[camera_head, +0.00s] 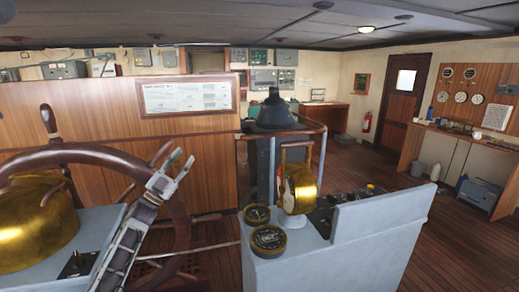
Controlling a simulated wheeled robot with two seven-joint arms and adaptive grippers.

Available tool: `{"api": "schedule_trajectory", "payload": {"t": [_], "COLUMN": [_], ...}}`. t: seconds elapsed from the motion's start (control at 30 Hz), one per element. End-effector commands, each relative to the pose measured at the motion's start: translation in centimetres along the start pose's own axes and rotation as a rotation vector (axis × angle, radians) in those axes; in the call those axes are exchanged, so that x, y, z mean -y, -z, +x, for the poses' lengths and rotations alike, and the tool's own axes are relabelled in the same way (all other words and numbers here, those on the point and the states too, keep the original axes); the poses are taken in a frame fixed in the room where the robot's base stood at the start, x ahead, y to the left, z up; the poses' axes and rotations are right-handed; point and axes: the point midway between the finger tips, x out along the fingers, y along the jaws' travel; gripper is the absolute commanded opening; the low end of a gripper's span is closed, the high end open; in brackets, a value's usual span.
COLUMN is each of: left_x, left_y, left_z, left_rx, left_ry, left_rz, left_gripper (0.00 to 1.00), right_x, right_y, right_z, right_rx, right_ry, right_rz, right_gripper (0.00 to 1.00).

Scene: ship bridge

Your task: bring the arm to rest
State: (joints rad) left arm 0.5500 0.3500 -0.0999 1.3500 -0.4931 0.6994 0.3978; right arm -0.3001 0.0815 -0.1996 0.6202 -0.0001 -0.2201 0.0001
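My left arm rises from the bottom left, and its gripper (183,158) points up and to the right. Its two fingers stand apart with a gap between them and nothing seen in the gap. The gripper shows in front of the right part of the brown ship's wheel (90,154); I cannot tell whether it touches the rim. My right gripper is not in view.
A grey console with a brass telegraph (298,188) and round dials (268,240) stands right of the wheel. A wooden partition (60,118) is behind the wheel. A brass housing (35,222) is at the left. Open wooden floor (355,165) lies behind the console.

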Motion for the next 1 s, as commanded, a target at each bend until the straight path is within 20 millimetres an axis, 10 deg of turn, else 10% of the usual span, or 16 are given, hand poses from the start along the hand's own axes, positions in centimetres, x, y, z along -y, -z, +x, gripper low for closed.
{"api": "schedule_trajectory", "payload": {"t": [0.5, 1.0], "left_x": [5.0, 5.0], "left_y": [-8.7, -15.5], "left_z": [-2.4, -7.2], "left_rx": [0.404, 0.772], "left_ry": [0.242, 0.300], "left_rz": [-0.028, -0.105], "left_gripper": [0.35, 0.35], "right_x": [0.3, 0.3], "right_y": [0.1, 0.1], "right_z": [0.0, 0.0], "right_rx": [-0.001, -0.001], "right_ry": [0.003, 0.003], "right_rz": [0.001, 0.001], "right_gripper": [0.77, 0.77]}}
